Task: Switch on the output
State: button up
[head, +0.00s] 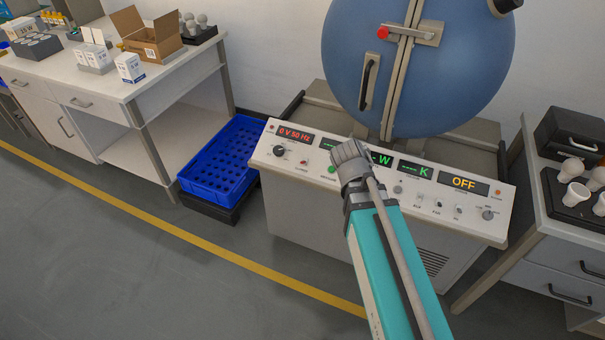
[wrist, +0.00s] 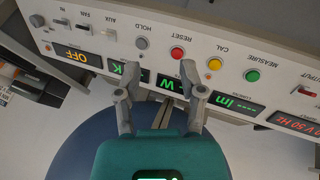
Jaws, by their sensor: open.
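The output switch (wrist: 304,92) is a small red-marked switch on the console's sloped front panel (wrist: 225,70). It sits at the right edge of the wrist view, its label partly cut off, and shows small in the head view (head: 303,162). The red display (head: 295,136) above it reads 0 V 50 Hz. My gripper (wrist: 160,72) is open and empty, its two fingers apart in front of the middle of the panel by the W display. In the head view my gripper (head: 350,157) is right of the output switch, and hides part of the panel.
Green (wrist: 252,76), yellow (wrist: 215,64) and red (wrist: 178,53) buttons line the panel. An OFF display (head: 463,183) is at the right. A big blue sphere (head: 345,60) stands behind. A blue crate (head: 220,160) is left; a side table (head: 555,215) is right.

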jog(key=w+a+f+m+t+h+b, duration=0.1)
jog(key=w+a+f+t+h+b, duration=0.1)
jog(key=w+a+f+t+b, duration=0.25)
jog(key=t+b, duration=0.9)
jog(key=b, duration=1.2)
send_near(302, 162)
jog(key=s+f, duration=0.1)
jog(key=s, duration=0.2)
jog(key=shift+s+a+y+b, duration=0.15)
jog(key=shift+a+y+b, duration=0.15)
jog(key=shift+a+y, duration=0.1)
jog(key=x, duration=1.4)
jog(key=shift+r, duration=0.1)
grip_shut()
jog(key=shift+a, duration=0.1)
